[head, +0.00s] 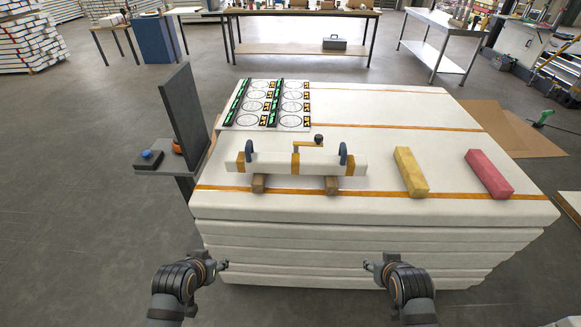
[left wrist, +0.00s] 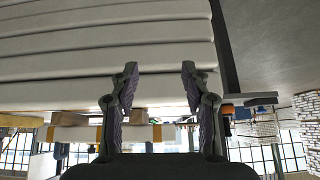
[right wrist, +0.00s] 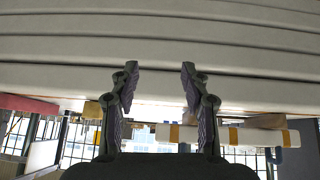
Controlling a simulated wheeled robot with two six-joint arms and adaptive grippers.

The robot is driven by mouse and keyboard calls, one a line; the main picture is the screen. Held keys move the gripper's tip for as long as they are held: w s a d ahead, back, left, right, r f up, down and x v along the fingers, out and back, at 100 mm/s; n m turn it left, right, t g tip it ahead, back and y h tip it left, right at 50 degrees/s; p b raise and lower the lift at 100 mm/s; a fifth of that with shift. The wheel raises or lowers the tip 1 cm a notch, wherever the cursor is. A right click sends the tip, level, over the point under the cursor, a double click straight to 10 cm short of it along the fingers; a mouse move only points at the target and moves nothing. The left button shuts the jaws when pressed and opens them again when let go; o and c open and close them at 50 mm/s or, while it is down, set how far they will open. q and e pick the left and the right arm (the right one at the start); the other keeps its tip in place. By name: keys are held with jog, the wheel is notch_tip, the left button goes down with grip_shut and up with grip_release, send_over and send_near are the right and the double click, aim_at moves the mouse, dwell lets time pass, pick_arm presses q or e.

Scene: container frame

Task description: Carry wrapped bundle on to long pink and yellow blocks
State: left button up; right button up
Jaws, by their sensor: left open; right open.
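The wrapped bundle (head: 270,163) is a long white bar with orange bands, two dark blue loop handles and a crank-like piece on top. It rests on two short brown wooden blocks (head: 259,184) on the white stack. The long yellow block (head: 410,172) and the long pink block (head: 488,174) lie apart to its right, with nothing on them. My left gripper (head: 224,265) is open and empty in front of the stack, below its top. My right gripper (head: 368,265) is likewise open and empty. The bundle also shows in the right wrist view (right wrist: 220,134).
The stack of white wrapped boards (head: 340,235) has a front edge between my grippers and the bundle. A printed sheet with circles (head: 270,103) lies behind the bundle. The stack's back right top is clear.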

pick_arm(q)
jog(key=w+d+r+n+t+h, duration=0.1)
jog(key=w+d+r+t, duration=0.15)
jog(key=w, duration=0.55)
jog(key=w+d+r+t, duration=0.1)
jog(key=w+r+t, duration=0.3)
jog(key=w, duration=0.3)
pick_arm(e)
jog(key=w+a+r+m+t, duration=0.1)
jog(key=w+r+t, duration=0.2)
jog(key=w, duration=0.5)
jog(key=w+a+r+m+t, duration=0.1)
jog(key=w+a+r+t, duration=0.15)
jog(key=w, duration=0.45)
pick_arm(q)
jog(key=n+t, duration=0.2)
jog(key=t, duration=0.2)
send_near(247, 151)
jog(key=shift+w+d+y, duration=0.15)
jog(key=shift+w+y, duration=0.15)
jog(key=shift+w, duration=0.6)
pick_arm(e)
jog(key=t, duration=0.5)
send_near(344, 149)
jog(key=shift+w+d+f, duration=0.3)
jog(key=shift+w+f, duration=0.15)
jog(key=shift+w, duration=0.25)
